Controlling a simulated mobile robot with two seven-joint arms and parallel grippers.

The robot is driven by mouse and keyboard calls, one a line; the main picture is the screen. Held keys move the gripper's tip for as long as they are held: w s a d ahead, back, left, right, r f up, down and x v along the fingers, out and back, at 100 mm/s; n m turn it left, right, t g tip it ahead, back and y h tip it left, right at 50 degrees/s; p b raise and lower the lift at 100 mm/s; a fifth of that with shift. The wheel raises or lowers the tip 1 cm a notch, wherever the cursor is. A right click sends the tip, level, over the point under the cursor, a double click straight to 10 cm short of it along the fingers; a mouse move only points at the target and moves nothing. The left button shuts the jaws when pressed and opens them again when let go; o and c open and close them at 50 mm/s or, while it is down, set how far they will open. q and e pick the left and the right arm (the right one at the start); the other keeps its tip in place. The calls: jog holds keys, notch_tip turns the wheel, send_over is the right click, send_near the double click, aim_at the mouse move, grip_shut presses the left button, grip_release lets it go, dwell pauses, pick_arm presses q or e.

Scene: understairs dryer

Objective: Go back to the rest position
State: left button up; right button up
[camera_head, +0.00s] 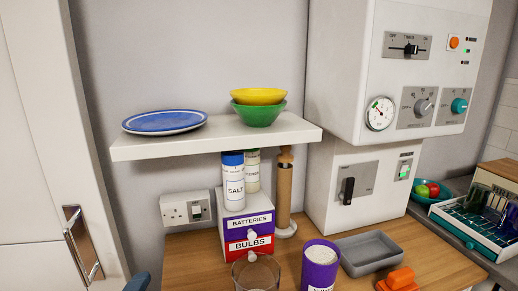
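Neither of my grippers can be made out in the head view, so I cannot see whether they are open or shut or whether they hold anything. A small dark blue shape (138,282) is cut off at the bottom edge, left of the counter. I cannot tell what it is.
A white shelf (220,142) carries a blue plate (165,122) and stacked bowls (259,106). On the wooden counter (190,265) stand a drawer box (248,233), a glass (256,272), a purple canister (320,268), a grey tray (368,252) and an orange object (397,281).

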pick_arm(q)
jog(key=s+a+f+n+g+y, duration=0.1)
jog(key=s+a+f+n+g, duration=0.3)
jog(key=s+f+n+g, duration=0.45)
jog(key=s+a+f+n+g+y, duration=0.1)
jog(key=s+a+f+n+g, duration=0.4)
jog(key=s+f, duration=0.65)
jog(key=w+d+f+t, duration=0.1)
jog(key=w+f+t, duration=0.3)
jog(key=f+t, duration=0.3)
jog(key=shift+w+d+f+h, duration=0.3)
jog(key=shift+f+h, duration=0.1)
jog(key=shift+f, duration=0.1)
pick_arm(e)
jog(key=shift+w, duration=0.15)
jog(key=shift+w+r, duration=0.2)
jog(key=shift+w, duration=0.15)
